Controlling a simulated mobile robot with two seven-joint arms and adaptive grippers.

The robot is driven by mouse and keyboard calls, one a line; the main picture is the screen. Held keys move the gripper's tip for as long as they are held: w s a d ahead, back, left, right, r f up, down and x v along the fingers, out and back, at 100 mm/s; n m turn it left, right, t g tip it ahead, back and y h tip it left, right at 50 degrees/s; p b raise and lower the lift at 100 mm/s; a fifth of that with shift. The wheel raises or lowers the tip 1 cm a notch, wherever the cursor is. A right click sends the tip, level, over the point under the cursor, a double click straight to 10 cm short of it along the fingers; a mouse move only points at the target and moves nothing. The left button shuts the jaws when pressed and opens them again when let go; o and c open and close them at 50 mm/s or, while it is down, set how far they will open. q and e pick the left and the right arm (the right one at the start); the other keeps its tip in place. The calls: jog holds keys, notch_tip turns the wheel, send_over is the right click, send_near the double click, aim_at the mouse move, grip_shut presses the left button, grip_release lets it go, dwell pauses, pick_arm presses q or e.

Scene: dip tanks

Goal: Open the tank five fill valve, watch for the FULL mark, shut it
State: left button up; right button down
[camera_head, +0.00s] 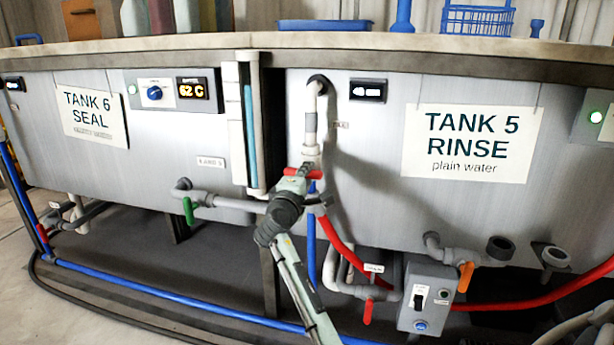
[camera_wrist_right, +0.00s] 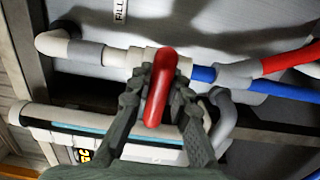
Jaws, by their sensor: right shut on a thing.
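The tank five fill valve's red handle (camera_head: 316,174) sits on the pale vertical pipe at the left of the tank labelled TANK 5 RINSE (camera_head: 385,215). It lies crosswise to the pipe. My right gripper (camera_head: 298,176) reaches up from below and is shut on this handle. In the right wrist view the red handle (camera_wrist_right: 160,90) stands between the two dark fingers of the gripper (camera_wrist_right: 160,98). A sight tube (camera_head: 250,130) with blue-green liquid stands left of the pipe. No FULL mark is legible. My left gripper is out of view.
TANK 6 SEAL (camera_head: 140,160) stands at left with a green-handled valve (camera_head: 188,210). Below tank five are another red handle (camera_head: 368,312), an orange handle (camera_head: 465,277) and a grey switch box (camera_head: 426,295). Red and blue hoses run low near my arm.

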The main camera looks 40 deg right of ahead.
jog(key=shift+f, duration=0.1)
jog(key=c, duration=1.4)
grip_release()
jog(key=v, duration=0.7)
jog(key=shift+s+a, duration=0.2)
